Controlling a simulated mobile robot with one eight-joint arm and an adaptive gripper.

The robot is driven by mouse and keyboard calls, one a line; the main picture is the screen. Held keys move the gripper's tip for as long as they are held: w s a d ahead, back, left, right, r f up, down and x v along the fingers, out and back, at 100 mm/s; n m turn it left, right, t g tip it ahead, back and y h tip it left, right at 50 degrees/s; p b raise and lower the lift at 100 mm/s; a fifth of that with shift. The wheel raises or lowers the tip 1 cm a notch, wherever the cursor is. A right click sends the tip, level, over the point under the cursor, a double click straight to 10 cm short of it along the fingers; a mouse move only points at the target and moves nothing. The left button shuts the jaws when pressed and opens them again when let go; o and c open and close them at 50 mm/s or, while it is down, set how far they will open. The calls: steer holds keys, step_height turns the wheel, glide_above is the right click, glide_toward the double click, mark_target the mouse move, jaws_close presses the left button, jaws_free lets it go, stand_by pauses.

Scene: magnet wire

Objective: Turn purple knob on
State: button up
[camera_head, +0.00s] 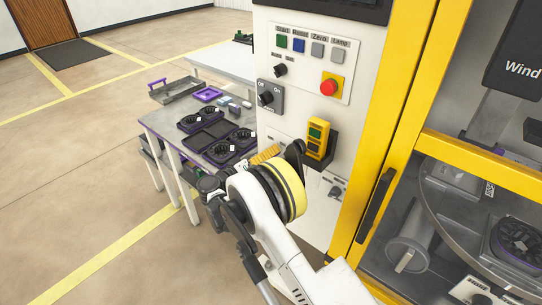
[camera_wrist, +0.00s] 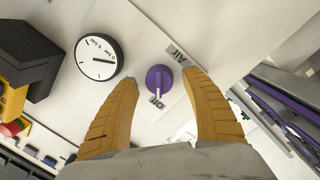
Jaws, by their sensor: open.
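The purple knob (camera_wrist: 158,78) is on the white panel, in the middle of the wrist view. It is round with a ridge, and a pale mark on it points down in that view toward a small label that I cannot read surely. A label reading "Air" is just above and right of it. My gripper (camera_wrist: 163,85) is open, with its two yellow ribbed fingers on either side below the knob; contact cannot be judged. In the head view my gripper (camera_head: 266,154) is at the cabinet's front, and I cannot make out the purple knob there.
A round pressure gauge (camera_wrist: 100,57) sticks out left of the knob in the wrist view. A yellow and black device (camera_head: 318,138) hangs on the panel. A red emergency button (camera_head: 329,87) and a black rotary switch (camera_head: 266,98) are above. A table (camera_head: 154,118) with purple parts stands left.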

steer(key=shift+w+d, duration=0.15)
steer(key=c, duration=1.2)
steer(key=shift+m, duration=0.3)
steer(key=m, duration=0.3)
steer(key=shift+r, duration=0.1)
steer(key=m, duration=0.4)
steer(key=shift+m+y, duration=0.3)
steer(key=m, duration=0.3)
steer(key=shift+d, duration=0.1)
steer(key=shift+r+m+y, duration=0.1)
steer(key=shift+m+y, duration=0.4)
steer(key=shift+m, duration=1.4)
